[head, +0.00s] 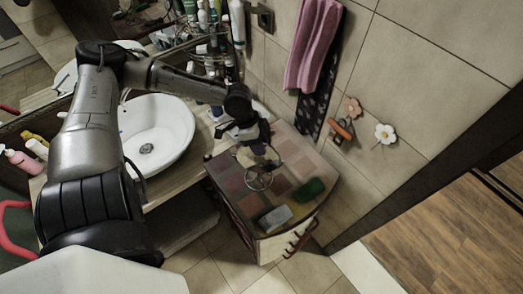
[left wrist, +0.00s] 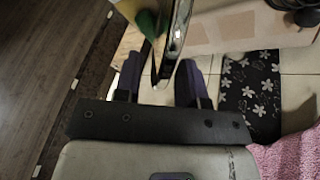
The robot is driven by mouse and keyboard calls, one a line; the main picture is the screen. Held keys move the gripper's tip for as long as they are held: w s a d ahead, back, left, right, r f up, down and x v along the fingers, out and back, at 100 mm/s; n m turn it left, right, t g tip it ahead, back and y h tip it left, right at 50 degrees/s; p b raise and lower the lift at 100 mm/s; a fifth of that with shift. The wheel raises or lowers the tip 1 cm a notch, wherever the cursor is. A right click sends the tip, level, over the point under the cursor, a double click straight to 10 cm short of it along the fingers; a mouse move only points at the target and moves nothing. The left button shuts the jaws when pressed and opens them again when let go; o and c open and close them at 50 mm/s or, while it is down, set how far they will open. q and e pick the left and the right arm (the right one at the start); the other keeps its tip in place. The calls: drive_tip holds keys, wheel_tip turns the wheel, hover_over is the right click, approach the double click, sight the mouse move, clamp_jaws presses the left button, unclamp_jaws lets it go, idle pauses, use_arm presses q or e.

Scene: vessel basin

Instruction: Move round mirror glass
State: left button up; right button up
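The round mirror glass (head: 258,181) shows as a thin ring above the patchwork top of a small cabinet, just below my left gripper (head: 254,150). In the left wrist view the mirror (left wrist: 174,40) is nearly edge-on, with its near end between the two dark fingers of the left gripper (left wrist: 160,83). The fingers stand apart, with a visible gap on the left side of the mirror. Whether the right finger touches it I cannot tell. The mirror's foot and its contact with the cabinet are unclear. My right gripper is not in view.
The cabinet top (head: 238,205) also bears a green item (head: 309,190) and a grey-white block (head: 275,218) near its front. A white basin (head: 160,130) is to the left, with bottles behind it. A pink towel (head: 313,45) hangs on the tiled wall.

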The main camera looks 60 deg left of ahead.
use_arm(q)
drive_tip(key=shift+w+d+f, duration=0.15)
drive_tip(key=shift+d+f, duration=0.1)
drive_tip(key=shift+f, duration=0.2)
drive_tip(key=shift+b, duration=0.3)
clamp_jaws()
